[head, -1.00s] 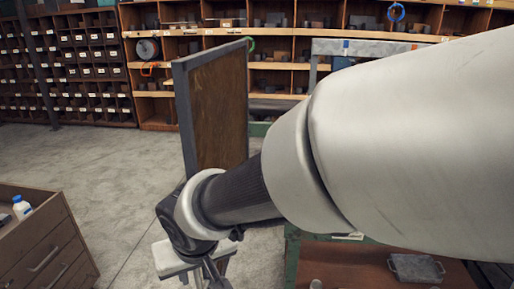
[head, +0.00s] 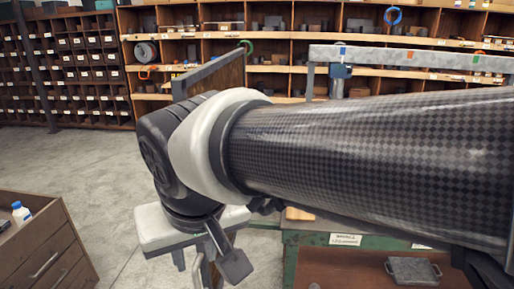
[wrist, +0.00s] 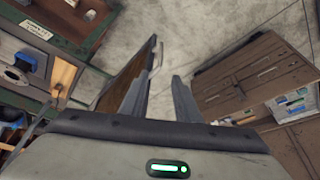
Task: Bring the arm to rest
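My gripper (wrist: 161,84) shows in the wrist view with its two grey fingers apart and nothing visible between them. In the head view my gripper (head: 212,262) hangs below my wrist at the lower middle, partly hidden by my own arm. My arm crosses the head view from the right edge to the middle. A grey round flange-like part (wrist: 15,76) lies at the left of the wrist view, apart from the fingers. Whether it belongs to a pipe is too small to tell.
A brown board in a grey frame (head: 222,75) stands behind my wrist. A drawer cabinet (head: 45,250) with a white bottle (head: 21,212) is at left. Bare floor (head: 90,165) lies at left.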

